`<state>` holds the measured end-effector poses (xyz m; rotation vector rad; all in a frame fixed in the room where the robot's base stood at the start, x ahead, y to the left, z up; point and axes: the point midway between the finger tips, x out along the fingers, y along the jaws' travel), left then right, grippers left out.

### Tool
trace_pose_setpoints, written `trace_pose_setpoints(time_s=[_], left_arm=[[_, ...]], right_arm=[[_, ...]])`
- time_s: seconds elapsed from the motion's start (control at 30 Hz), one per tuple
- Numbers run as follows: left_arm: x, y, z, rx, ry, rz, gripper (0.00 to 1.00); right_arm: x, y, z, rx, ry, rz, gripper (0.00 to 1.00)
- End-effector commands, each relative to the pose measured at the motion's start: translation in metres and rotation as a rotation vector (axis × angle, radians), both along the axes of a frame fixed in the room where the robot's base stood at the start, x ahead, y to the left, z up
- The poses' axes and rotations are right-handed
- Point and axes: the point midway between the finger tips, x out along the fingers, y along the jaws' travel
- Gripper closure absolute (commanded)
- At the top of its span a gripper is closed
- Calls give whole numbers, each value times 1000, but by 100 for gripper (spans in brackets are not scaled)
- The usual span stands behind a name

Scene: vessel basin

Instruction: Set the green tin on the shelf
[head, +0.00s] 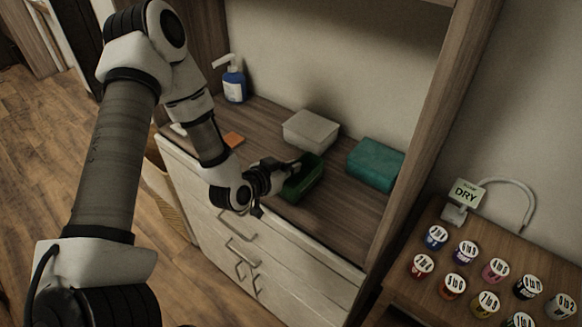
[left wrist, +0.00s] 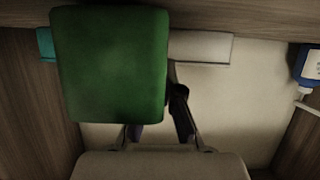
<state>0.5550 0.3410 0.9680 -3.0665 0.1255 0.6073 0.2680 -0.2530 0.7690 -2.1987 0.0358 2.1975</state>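In the left wrist view the green tin (left wrist: 110,65) fills the upper left as a plain green face. My left gripper (head: 290,168) is at the tin's left side in the head view. One dark finger (left wrist: 181,112) shows along the tin's edge in the left wrist view; the other is largely hidden behind the tin. The gripper appears shut on the tin's side. My right gripper is not in view.
On the shelf stand a grey-white box (head: 311,130), a teal box (head: 375,164), a blue pump bottle (head: 233,83) and an orange block (head: 233,139). An upright panel (head: 425,130) bounds the right.

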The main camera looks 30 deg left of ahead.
Motion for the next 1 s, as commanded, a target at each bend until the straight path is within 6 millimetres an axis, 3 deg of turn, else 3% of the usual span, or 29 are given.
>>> trace_pose_setpoints(time_s=[0.37, 0.43, 0.47, 0.83, 1.0], left_arm=[[0, 0, -7, 1, -2, 0, 100], [0, 0, -6, 1, -2, 0, 76], [0, 0, -5, 1, -1, 0, 69], [0, 0, 2, 0, -2, 0, 69], [-29, 3, 10, -9, -1, 6, 69]], right_arm=[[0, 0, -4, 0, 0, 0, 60], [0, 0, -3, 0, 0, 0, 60], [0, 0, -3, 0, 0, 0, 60], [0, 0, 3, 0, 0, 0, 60], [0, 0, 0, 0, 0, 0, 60]])
